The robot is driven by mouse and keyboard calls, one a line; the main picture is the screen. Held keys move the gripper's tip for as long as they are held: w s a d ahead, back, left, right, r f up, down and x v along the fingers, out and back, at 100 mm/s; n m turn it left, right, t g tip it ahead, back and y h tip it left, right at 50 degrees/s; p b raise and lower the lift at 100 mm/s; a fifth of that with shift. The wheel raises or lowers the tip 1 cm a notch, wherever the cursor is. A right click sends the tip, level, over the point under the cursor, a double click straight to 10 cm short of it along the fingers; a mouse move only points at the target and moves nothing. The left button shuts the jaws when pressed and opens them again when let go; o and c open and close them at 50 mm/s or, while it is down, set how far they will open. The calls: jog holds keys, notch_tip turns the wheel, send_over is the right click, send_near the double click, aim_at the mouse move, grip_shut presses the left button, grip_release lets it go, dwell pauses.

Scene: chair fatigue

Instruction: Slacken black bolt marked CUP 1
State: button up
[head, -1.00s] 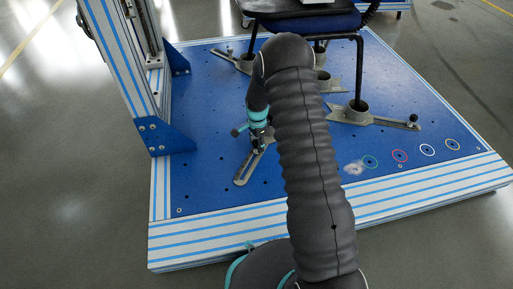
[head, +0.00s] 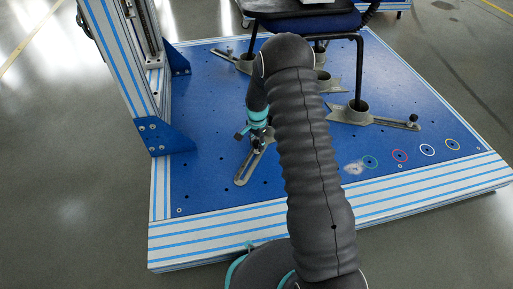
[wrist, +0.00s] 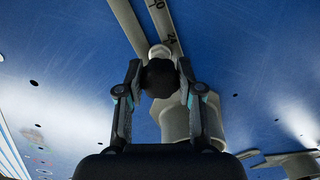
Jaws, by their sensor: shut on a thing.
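A black bolt knob (wrist: 160,78) sits between my gripper's two fingers (wrist: 159,80) in the wrist view, and the fingers are shut on it. Its pale shank (wrist: 159,51) stands on a slotted grey bar (wrist: 166,22) with numbers such as 20 and 24. In the head view my gripper (head: 257,141) is low over the same bar (head: 244,173), partly hiding the bolt. A grey cup (wrist: 211,122) is partly hidden behind the right finger in the wrist view. No CUP 1 marking is readable.
A chair with a dark blue seat (head: 330,21) stands in cups on the blue plate (head: 205,185). Other bars with knobs (head: 413,119) lie around it. A striped upright with a blue bracket (head: 160,136) rises at left. Coloured rings (head: 400,156) mark the front right.

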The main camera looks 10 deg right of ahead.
jog(key=shift+n, duration=0.7)
jog(key=o, duration=0.7)
jog(key=shift+r, duration=0.1)
notch_tip(320, 180, up, 12)
jog(key=shift+f, duration=0.1)
